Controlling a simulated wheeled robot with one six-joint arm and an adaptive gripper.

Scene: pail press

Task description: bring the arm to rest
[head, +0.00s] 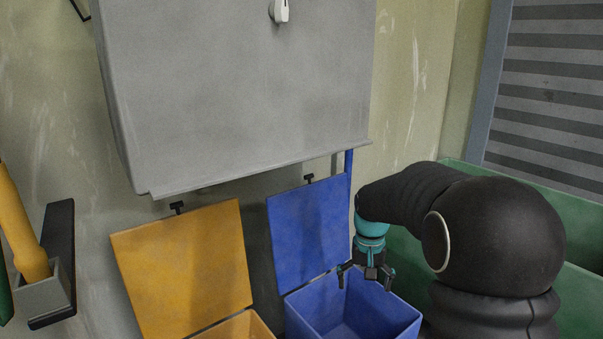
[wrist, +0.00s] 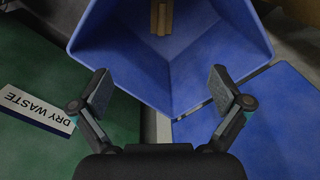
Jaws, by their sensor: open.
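My gripper (head: 366,279) hangs over the open blue bin (head: 375,327), fingers pointing down. In the wrist view my gripper (wrist: 163,90) has its two fingers spread wide apart with nothing between them. The blue bin (wrist: 130,70) lies beyond the fingertips in that view. A small tan object (wrist: 161,17) shows inside the bin; I cannot tell what it is. My black arm reaches in from the right in the head view, bent down at the wrist.
The blue lid (head: 308,232) and the yellow lid (head: 182,268) stand open. A grey cabinet (head: 235,95) hangs above them. A green container (head: 585,300) is behind and right of my arm. A "DRY WASTE" label (wrist: 36,108) shows on green. A yellow handle (head: 20,225) is at left.

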